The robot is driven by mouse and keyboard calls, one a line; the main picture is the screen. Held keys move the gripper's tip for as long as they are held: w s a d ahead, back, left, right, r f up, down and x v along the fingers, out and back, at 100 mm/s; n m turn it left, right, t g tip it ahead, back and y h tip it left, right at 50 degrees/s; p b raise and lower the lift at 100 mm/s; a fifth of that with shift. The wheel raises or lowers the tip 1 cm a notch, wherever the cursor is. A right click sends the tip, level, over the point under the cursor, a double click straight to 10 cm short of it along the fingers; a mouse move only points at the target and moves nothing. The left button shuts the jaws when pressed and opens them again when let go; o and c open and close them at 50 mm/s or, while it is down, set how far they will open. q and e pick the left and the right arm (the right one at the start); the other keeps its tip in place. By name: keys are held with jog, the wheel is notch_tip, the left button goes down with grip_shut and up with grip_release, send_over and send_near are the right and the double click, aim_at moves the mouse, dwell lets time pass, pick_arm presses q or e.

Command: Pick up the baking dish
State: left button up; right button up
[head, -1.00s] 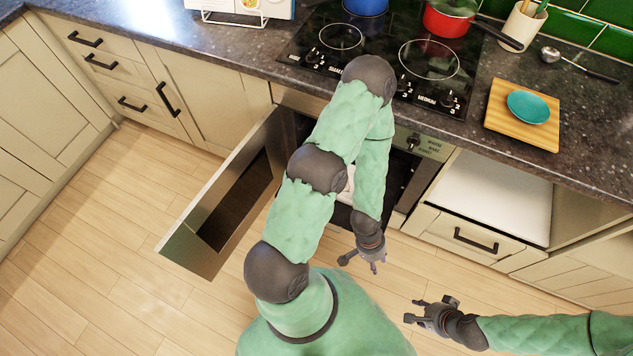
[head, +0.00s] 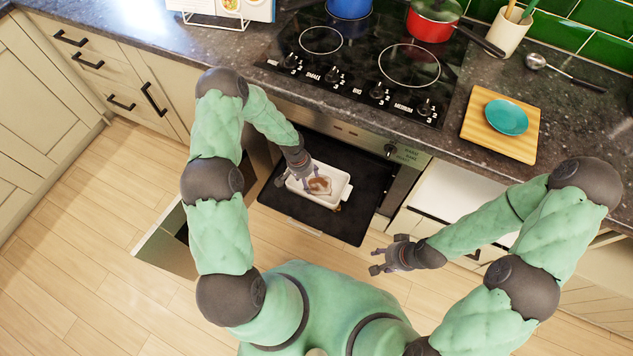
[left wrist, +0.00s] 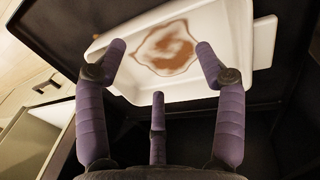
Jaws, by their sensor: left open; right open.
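The baking dish (head: 334,191) is white and rectangular, with a brown stain on its bottom. My left gripper (head: 305,184) is open at the dish's left part. In the left wrist view the dish (left wrist: 230,25) lies just beyond the open fingers of the left gripper (left wrist: 158,62), and a dish handle shows at the right. I cannot tell whether the fingers touch it. My right gripper (head: 377,260) is open and empty, apart from the dish, right of and nearer than the tray.
The hob (head: 370,65) above holds a blue pot (head: 349,8) and a red pot (head: 432,22). A wooden board (head: 478,131) with a teal dish (head: 507,117) is on the counter. The floor at left is clear.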

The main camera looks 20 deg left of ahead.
pick_arm(q)
jog(key=w+a, duration=0.1)
jog(key=a, duration=0.2)
jog(key=w+a+y, duration=0.1)
jog(key=w+a, duration=0.1)
jog(key=a, duration=0.1)
jog(key=w+a+y, duration=0.1)
jog(key=a, duration=0.1)
jog(key=shift+w+a+r, duration=0.3)
jog(key=shift+a+r, duration=0.1)
jog(key=shift+a+f, duration=0.1)
jog(key=shift+f, duration=0.7)
jog(key=f+b, duration=0.1)
jog(key=f, duration=0.1)
jog(key=f+b, duration=0.1)
jog(key=f, duration=0.2)
jog(key=shift+w+d+f+b, duration=0.25)
jog(key=shift+w+f+b, duration=0.15)
jog(key=shift+r, duration=0.1)
grip_shut()
